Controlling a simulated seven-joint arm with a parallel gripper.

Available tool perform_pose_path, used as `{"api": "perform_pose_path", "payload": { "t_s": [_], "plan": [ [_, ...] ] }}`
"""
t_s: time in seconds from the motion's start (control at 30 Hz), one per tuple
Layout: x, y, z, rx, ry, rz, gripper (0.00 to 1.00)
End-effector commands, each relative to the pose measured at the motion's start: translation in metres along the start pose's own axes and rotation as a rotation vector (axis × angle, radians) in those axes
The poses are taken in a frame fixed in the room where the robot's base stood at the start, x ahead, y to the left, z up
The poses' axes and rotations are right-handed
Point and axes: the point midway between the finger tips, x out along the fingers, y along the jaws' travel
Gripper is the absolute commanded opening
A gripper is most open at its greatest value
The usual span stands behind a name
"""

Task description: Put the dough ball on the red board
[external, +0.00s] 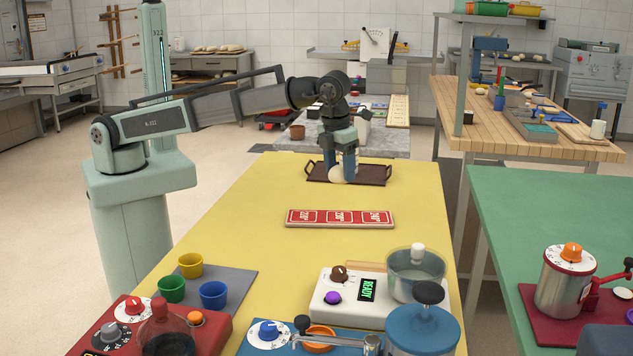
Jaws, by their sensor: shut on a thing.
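The pale dough ball (337,175) is between the fingers of my gripper (344,172), at the far end of the yellow table. My gripper points down and is shut on the ball; the fingers partly hide it. Ball and gripper are over the dark brown tray with handles (375,175); I cannot tell whether the ball touches it. The red board (340,218), with white lettering in several panels and a pale edge, lies flat on the table, nearer the camera than the tray. No thing lies on it.
The yellow table (260,225) is clear around the board. Nearer the camera are yellow (190,265), green (171,289) and blue (214,295) cups on a grey mat, a white device with a READY display (368,289), and red and blue machines. A green table (550,205) stands right.

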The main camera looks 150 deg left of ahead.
Motion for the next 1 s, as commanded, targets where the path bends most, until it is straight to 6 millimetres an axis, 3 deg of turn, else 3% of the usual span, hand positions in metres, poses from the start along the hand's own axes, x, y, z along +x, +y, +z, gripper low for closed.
{"api": "perform_pose_path", "payload": {
  "t_s": [0.4,0.83,1.0],
  "plan": [
    [0.055,0.0,-0.007,-0.004,0.001,0.001,0.29],
    [0.093,0.0,-0.011,-0.004,0.001,0.0,0.29],
    [0.097,0.0,-0.011,-0.004,0.0,-0.001,0.29]
  ]
}}
